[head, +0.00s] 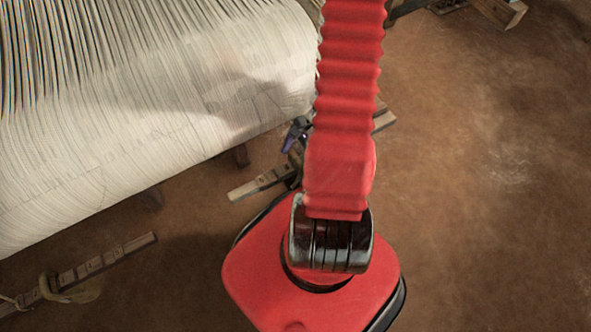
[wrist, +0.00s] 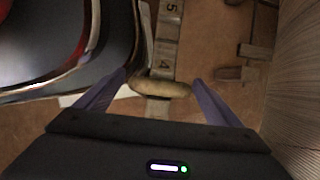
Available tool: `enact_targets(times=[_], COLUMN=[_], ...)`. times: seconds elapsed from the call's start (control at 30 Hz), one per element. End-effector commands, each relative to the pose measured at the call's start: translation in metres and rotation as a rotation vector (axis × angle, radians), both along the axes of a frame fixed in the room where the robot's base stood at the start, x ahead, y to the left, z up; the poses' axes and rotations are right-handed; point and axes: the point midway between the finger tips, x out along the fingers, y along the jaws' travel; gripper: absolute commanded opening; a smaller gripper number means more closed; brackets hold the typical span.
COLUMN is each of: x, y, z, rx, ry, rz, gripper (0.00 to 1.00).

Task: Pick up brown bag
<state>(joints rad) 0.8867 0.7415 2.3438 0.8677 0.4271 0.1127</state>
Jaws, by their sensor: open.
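A tan-brown, rounded, elongated thing, which looks like the brown bag (wrist: 160,88), lies across a numbered wooden strip (wrist: 167,50) in the wrist view. My gripper (wrist: 160,79) is open, with one purple finger on each side of the bag's ends. The bag nearly fills the gap; I cannot tell whether the fingers touch it. In the head view, my gripper (head: 298,132) shows only partly beside my red arm. I cannot make out this bag there; the arm may hide it.
The loom's pale threads (head: 150,110) fill the upper left, close to my gripper. A wooden strip (head: 262,184) lies below it. Another strip (head: 110,257) with a tan cloth-like thing (head: 75,291) lies at lower left. The floor at right is clear.

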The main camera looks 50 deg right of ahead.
Motion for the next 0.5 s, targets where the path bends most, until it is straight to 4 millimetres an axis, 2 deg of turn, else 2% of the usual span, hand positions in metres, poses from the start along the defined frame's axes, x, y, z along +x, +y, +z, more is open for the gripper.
enact_targets(times=[0.5], x=[0.0000], y=[-0.0004], z=[-0.0003], rx=[0.000], ry=[0.000], rz=[0.000], gripper=[0.88])
